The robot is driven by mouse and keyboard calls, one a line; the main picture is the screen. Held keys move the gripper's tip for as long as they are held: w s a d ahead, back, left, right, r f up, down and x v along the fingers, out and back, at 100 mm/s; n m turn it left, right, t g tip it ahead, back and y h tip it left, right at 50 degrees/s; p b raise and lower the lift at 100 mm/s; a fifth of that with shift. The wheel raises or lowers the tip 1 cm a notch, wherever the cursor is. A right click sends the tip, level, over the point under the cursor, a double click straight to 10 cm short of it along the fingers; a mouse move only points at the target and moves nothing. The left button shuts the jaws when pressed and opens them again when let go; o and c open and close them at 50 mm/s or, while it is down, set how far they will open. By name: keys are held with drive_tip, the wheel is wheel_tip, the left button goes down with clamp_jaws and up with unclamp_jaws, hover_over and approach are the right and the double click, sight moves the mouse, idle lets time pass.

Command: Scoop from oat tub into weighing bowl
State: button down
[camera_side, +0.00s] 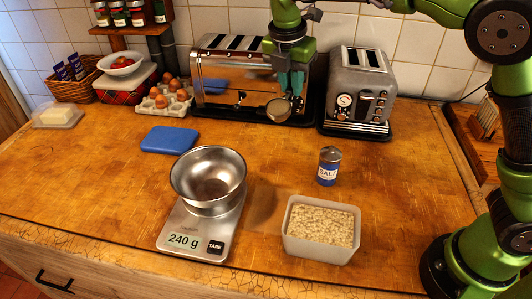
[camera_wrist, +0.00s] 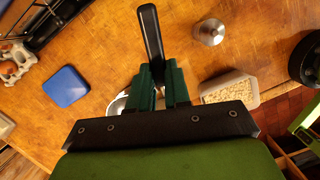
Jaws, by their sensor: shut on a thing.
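My gripper (camera_side: 291,87) is raised in front of the wide toaster in the side view, fingers down, shut on a scoop. The scoop's round metal head (camera_side: 278,109) hangs beside the fingertips; its contents are unclear. In the wrist view the black scoop handle (camera_wrist: 151,35) sticks out beyond my gripper (camera_wrist: 160,82). The oat tub (camera_side: 320,229), pale and full of oats, stands front right; it also shows in the wrist view (camera_wrist: 230,87). The steel weighing bowl (camera_side: 208,180) sits on a scale (camera_side: 200,230) reading 240 g. Oats are not discernible in the bowl.
A salt shaker (camera_side: 329,166) stands behind the tub. A blue flat block (camera_side: 169,140) lies behind the bowl. A wide toaster (camera_side: 228,75), a second toaster (camera_side: 360,88) and an egg carton (camera_side: 165,101) line the back. The left counter front is clear.

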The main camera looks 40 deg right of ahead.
drive_tip(key=s+a+f+m+g+y, duration=0.1)
drive_tip(key=s+a+f+m, duration=0.3)
drive_tip(key=a+m, duration=0.85)
drive_tip(key=s+a+f+m+y, duration=0.2)
drive_tip(key=a+f+m, duration=0.5)
drive_tip(key=a, duration=1.1)
drive_tip(key=m+g+y, duration=0.1)
drive_tip(key=y, duration=0.4)
hover_over(211, 199)
drive_tip(key=a, duration=0.1)
drive_tip(key=shift+w, duration=0.25)
drive_tip(key=shift+w+d+g+y, duration=0.1)
drive_tip(key=shift+d+g+y, duration=0.2)
drive_tip(key=shift+y, duration=0.5)
drive_tip(key=shift+d+r+g+y, duration=0.15)
drive_tip(key=shift+d+g+y, duration=0.15)
drive_tip(key=shift+y, duration=1.4)
drive_tip(key=shift+d+g+y, duration=0.3)
drive_tip(key=shift+d+y, duration=0.05)
drive_tip(key=shift+y, duration=0.75)
drive_tip(key=y, duration=0.2)
drive_tip(key=d+g+y, duration=0.1)
drive_tip(key=y, duration=0.2)
drive_tip(key=shift+w+d+y, duration=0.25)
drive_tip(key=shift+y, duration=0.15)
